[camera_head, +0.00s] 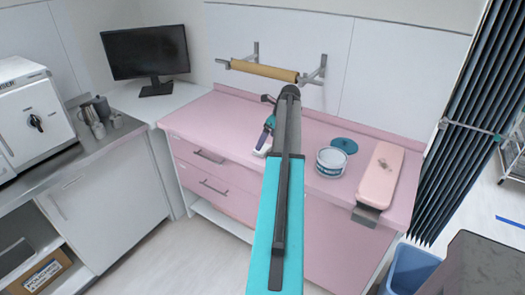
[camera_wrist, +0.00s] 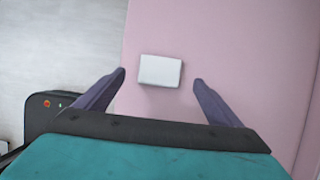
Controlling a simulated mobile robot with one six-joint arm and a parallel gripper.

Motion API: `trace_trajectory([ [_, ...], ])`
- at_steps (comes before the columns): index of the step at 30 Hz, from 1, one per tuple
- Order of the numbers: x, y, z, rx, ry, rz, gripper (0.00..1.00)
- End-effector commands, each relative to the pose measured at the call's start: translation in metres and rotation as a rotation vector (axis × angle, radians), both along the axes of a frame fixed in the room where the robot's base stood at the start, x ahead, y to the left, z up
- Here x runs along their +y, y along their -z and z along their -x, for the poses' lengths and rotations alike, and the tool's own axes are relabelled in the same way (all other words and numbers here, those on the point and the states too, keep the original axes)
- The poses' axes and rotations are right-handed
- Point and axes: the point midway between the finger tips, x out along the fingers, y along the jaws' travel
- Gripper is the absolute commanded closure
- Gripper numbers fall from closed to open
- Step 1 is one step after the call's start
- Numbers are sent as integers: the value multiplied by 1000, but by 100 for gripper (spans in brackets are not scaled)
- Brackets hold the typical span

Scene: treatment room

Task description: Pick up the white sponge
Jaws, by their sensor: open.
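The white sponge (camera_wrist: 160,70) lies flat on the pink countertop (camera_wrist: 205,30) in the wrist view, as a small pale block near the counter's left edge. My gripper (camera_wrist: 159,79) is open, with one dark purple finger on each side of the sponge in the picture. Both fingers look clear of it, and nothing is held. How high they are above the counter is hard to tell. In the head view my gripper (camera_head: 268,130) is partly hidden behind my arm, over the front part of the counter. A white patch just below it may be the sponge.
A white tub (camera_head: 331,162), a teal lid (camera_head: 344,145) and a pink padded rest (camera_head: 381,172) stand on the counter right of my arm. A wall-mounted roll holder (camera_head: 265,70) is behind. A monitor (camera_head: 146,52) stands at back left. A blue bin (camera_head: 412,270) is at lower right.

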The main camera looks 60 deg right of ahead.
Motion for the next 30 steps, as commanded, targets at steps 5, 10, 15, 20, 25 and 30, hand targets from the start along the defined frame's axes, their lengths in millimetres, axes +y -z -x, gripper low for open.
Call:
trace_trajectory([
  [5,0,0,0,0,0,0,12],
  [10,0,5,-3,0,0,0,12],
  [15,0,17,-8,1,-1,-2,12],
  [20,0,32,-13,1,0,-2,12],
  [25,0,44,-18,0,1,-1,12],
  [30,0,48,-19,0,1,0,12],
])
